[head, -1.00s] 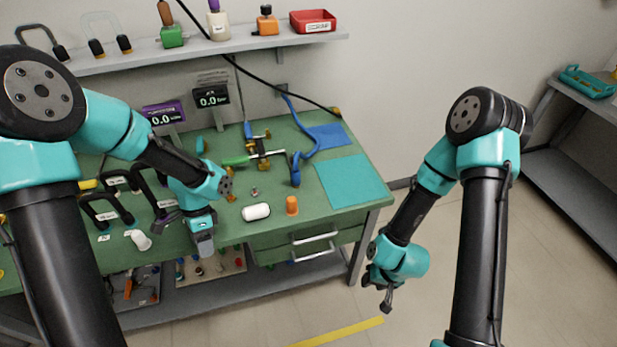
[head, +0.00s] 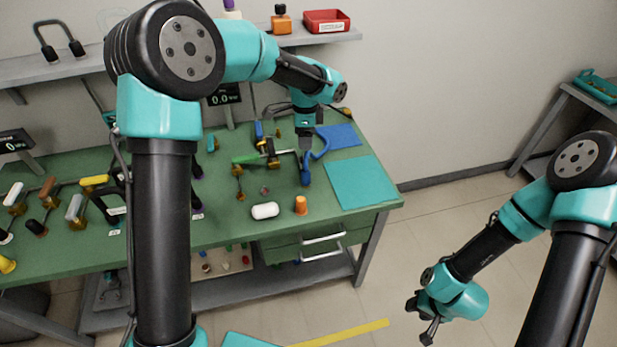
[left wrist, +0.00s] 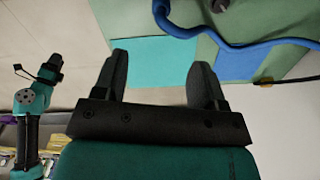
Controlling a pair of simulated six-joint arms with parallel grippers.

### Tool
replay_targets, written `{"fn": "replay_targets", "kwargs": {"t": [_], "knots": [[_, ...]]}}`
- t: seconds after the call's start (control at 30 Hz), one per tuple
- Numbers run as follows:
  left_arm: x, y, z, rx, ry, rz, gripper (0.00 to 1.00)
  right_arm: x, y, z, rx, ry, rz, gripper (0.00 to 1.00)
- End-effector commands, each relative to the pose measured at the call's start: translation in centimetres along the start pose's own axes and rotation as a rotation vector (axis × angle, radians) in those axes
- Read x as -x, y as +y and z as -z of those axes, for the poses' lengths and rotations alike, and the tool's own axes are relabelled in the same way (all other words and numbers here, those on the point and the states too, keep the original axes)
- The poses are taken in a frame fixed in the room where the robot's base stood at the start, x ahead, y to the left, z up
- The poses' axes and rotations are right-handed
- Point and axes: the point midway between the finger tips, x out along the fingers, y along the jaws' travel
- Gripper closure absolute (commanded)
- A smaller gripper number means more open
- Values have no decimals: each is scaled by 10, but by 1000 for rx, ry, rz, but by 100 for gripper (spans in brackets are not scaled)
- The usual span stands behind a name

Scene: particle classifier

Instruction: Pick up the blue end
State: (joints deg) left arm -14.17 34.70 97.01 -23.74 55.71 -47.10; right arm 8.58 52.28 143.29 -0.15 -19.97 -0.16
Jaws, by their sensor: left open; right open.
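The blue end (head: 306,177) of a blue hose stands on the right part of the green workbench (head: 225,215) in the head view. The hose curves up and back from it. My left gripper (head: 304,150) hangs pointing down just above and behind the blue end and partly covers the hose. In the left wrist view my left gripper (left wrist: 162,70) is open and empty. The blue hose (left wrist: 245,47) crosses the top right there, beyond the fingers. My right gripper (head: 420,322) is open and empty, low over the floor right of the bench.
A teal mat (head: 360,183) and a blue mat (head: 338,136) lie right of the hose. A white cylinder (head: 265,211) and an orange cylinder (head: 301,205) stand near the front edge. A green-handled valve (head: 246,158) is left of the hose. A shelf (head: 335,37) runs above.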

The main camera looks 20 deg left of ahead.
Motion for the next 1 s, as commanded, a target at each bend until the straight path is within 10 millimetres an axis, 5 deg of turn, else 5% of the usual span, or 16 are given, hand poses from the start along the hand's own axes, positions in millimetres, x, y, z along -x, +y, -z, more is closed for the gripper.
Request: {"fn": "replay_targets", "kwargs": {"t": [0.7, 1.0], "knots": [[-107, 1, -1, 1, -2, -5, 35, 0, 0, 0, -1, 0, 0, 57], [-122, 0, 0, 0, 0, -1, 35, 0, 0, 0, 0, 0, 0, 57]]}}
